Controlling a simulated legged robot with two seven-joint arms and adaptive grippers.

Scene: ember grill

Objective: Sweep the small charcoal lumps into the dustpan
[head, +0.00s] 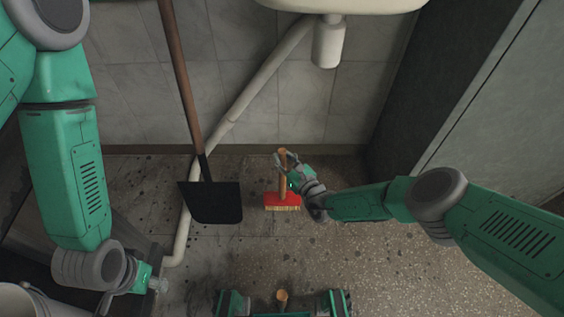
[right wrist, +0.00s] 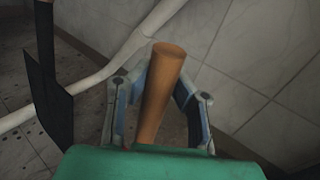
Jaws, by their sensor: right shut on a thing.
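A small brush with a red head (head: 271,199) and pale bristles stands on the floor near the middle of the head view. My right gripper (head: 285,162) is shut on its upright wooden handle, which also shows between the fingers in the right wrist view (right wrist: 160,90). The black dustpan (head: 212,203) lies left of the brush, apart from it, and its long brown handle leans up along the wall. My left gripper (head: 158,285) is low at the left, away from both; its fingers are too small to read. Charcoal lumps cannot be told surely from the dark floor specks.
A pale pipe (head: 240,105) runs down from the sink (head: 345,5) and behind the dustpan to the floor. A grey cabinet (head: 500,110) stands at the right. A bucket-like rim (head: 25,297) shows at lower left. The floor (head: 370,255) right of the brush is open.

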